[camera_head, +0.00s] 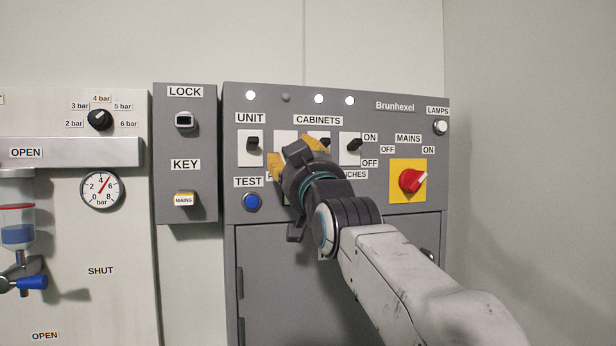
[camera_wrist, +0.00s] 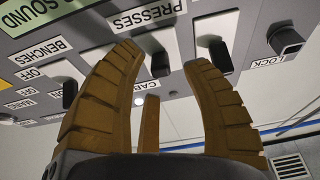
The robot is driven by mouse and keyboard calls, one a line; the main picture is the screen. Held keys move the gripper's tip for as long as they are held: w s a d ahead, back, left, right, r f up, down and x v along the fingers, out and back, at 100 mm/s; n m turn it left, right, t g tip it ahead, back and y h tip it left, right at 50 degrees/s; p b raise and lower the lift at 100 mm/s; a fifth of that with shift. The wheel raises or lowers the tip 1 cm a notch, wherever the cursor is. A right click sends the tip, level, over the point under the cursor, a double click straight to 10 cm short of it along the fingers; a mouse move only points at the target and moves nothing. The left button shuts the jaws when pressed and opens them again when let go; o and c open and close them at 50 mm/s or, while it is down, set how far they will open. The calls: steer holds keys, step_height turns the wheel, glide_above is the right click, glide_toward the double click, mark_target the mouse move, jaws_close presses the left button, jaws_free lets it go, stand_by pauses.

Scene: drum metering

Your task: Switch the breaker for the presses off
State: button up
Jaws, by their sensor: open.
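The grey Brunhexel panel (camera_head: 418,125) carries a row of black breaker levers on white plates. In the wrist view, the PRESSES label (camera_wrist: 147,15) lies by a breaker lever (camera_wrist: 160,65) that shows between the fingers of my gripper (camera_wrist: 164,60). The fingers are apart, one on each side of this lever, and I cannot tell whether either touches it. In the head view my gripper (camera_head: 294,152) covers that lever and much of the labels below it. Whether the presses lever points to on or off is unclear.
The unit breaker (camera_head: 252,143) and the benches breaker (camera_head: 353,144) stand on either side. The second lamp (camera_head: 285,97) in the top row is dark; its neighbours are lit. A red mains switch (camera_head: 411,181) and a blue test button (camera_head: 252,202) are near.

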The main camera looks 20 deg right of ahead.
steer(key=v, duration=0.9)
steer(key=shift+s, duration=0.2)
stand_by(0.3)
steer(key=s+f+g+p, duration=0.5)
steer(key=f+g+p, duration=0.4)
steer(key=f+p, duration=0.45)
steer(key=s+f+g+p, duration=0.4)
steer(key=s+f, duration=0.1)
steer(key=s, duration=0.4)
steer(key=s+f+g+p, duration=0.5)
steer(key=s+f, duration=0.1)
steer(key=s, duration=0.4)
steer(key=shift+o, duration=0.2)
steer(key=shift+d, duration=0.1)
